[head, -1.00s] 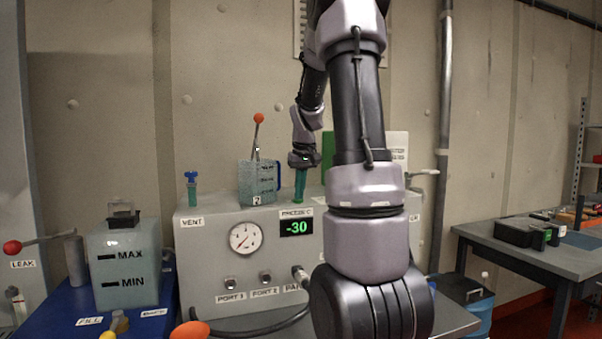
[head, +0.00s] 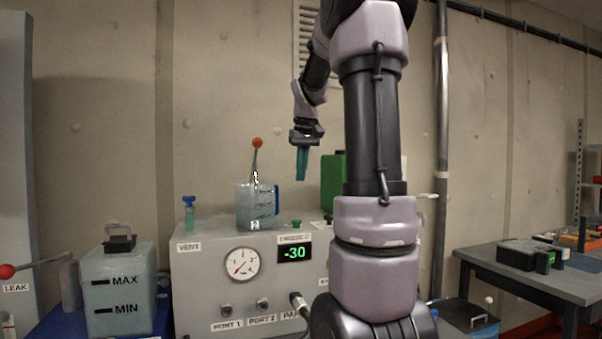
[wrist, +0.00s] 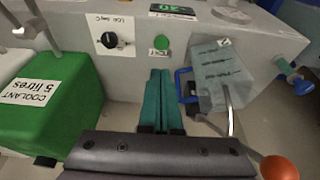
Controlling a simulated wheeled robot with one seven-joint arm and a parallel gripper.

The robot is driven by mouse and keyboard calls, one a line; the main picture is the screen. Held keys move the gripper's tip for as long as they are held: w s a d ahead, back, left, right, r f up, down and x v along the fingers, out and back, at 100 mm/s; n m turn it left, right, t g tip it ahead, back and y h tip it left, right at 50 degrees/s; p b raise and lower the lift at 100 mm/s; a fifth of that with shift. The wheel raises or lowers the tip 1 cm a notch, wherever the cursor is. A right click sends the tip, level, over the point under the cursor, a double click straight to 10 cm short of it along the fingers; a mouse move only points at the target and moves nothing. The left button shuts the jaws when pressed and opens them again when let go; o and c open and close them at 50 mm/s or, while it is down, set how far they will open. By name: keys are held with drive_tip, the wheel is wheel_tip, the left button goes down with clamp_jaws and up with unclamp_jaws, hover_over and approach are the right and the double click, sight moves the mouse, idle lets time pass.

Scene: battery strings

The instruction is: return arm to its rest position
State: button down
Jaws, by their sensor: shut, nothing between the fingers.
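My gripper (head: 302,163) hangs pointing down above the top of the grey test panel (head: 205,268), in front of the wall. Its teal fingers are together with nothing between them. In the wrist view the shut fingers (wrist: 157,75) reach over the panel top, between the green coolant can and the clear canister. My arm rises from the lower right of the head view and bends over at the top.
The clear canister (head: 254,207) with a red-knobbed lever (head: 257,143) stands left of my gripper. A green coolant can (head: 333,182) is partly behind my arm. A blue-topped vent valve (head: 189,213) stands further left. A bench (head: 545,268) is at right.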

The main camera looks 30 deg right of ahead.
idle(0.3)
drive_tip(key=s+a+f+m+t+y, duration=0.1)
drive_tip(key=s+a+f+t, duration=0.1)
drive_tip(key=s+a, duration=0.8)
drive_tip(key=s+a+f+m+t+y, duration=0.1)
drive_tip(key=s+a+f, duration=0.2)
drive_tip(key=s+a, duration=0.6)
drive_tip(key=shift+s+a+t+y, duration=0.3)
drive_tip(key=shift+s+a+t, duration=0.1)
drive_tip(key=shift+s, duration=0.3)
